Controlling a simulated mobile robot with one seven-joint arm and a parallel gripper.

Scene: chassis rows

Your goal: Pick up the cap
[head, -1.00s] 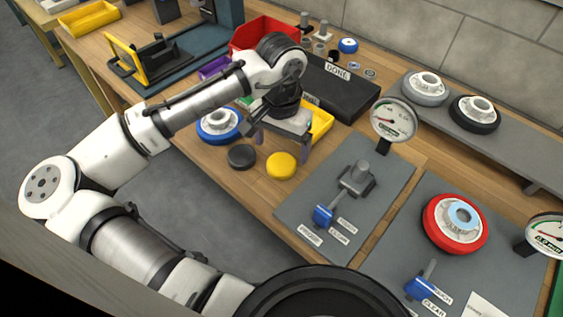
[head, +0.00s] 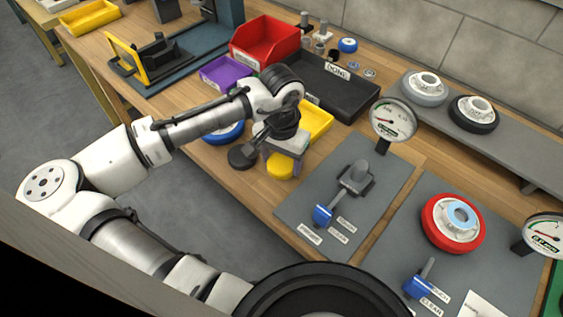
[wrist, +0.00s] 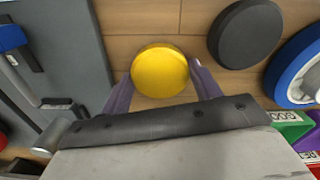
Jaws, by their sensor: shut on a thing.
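The yellow round cap (head: 282,168) is at the wooden bench's front edge in the head view, partly covered by my gripper. In the wrist view the yellow cap (wrist: 160,71) sits between the two purple-grey fingers, one on each side. My gripper (wrist: 161,84) is shut on it, and it also shows in the head view (head: 280,164). The cap appears at bench level; I cannot tell whether it touches the wood. A dark grey disc (head: 241,157) lies just left of it, apart from it, and also shows in the wrist view (wrist: 245,34).
A blue-rimmed wheel (head: 224,134), a yellow bin (head: 318,119) and a black DONE tray (head: 350,93) stand close behind my gripper. A grey fixture plate (head: 300,222) with a blue-handled clamp (head: 323,214) lies to the right. A dial gauge (head: 393,119) stands beyond it.

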